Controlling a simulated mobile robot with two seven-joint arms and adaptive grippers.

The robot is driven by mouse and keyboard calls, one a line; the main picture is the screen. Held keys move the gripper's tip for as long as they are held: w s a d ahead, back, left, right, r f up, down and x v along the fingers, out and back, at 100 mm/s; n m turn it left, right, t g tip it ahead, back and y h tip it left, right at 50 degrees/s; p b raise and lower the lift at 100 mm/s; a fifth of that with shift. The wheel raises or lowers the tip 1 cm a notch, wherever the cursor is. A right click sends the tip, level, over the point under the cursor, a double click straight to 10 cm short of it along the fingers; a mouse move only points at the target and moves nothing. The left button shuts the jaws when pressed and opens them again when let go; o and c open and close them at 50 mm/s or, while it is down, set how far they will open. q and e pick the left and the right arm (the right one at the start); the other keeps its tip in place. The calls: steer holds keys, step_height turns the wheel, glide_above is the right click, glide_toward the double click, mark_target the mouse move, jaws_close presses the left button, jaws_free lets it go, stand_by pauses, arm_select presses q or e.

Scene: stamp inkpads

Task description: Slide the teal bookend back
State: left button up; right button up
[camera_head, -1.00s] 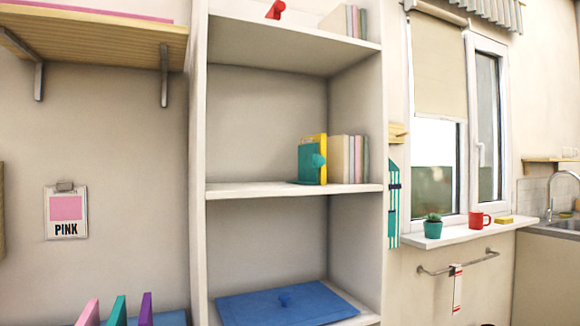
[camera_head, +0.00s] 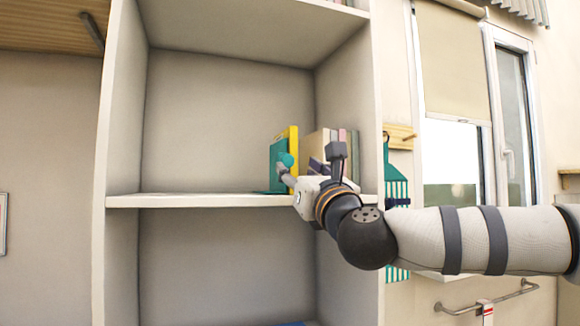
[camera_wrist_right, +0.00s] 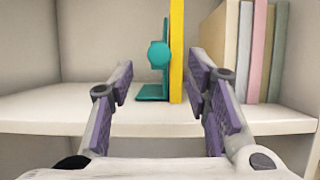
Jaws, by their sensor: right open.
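The teal bookend (camera_head: 277,160) stands upright on the middle shelf, with a round teal knob on its front. It also shows in the right wrist view (camera_wrist_right: 152,90), with its knob facing the camera. A yellow book (camera_wrist_right: 177,50) stands against its right side. My right gripper (camera_head: 302,178) is at the shelf's front, coming in from the right. In the right wrist view its two fingers (camera_wrist_right: 162,90) are spread, with the bookend and yellow book between and beyond them. I see no contact with the knob. My left gripper is not in view.
The shelf (camera_head: 215,201) is bare left of the bookend. Several pale books (camera_wrist_right: 240,50) stand to the right, near the shelf's side wall. A teal slotted item (camera_head: 396,185) hangs outside that wall, beside the window.

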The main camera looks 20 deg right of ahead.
mark_target(288, 162)
steer(key=x, duration=0.5)
steer(key=shift+w+p, duration=0.3)
steer(key=shift+a, duration=0.1)
jaws_close()
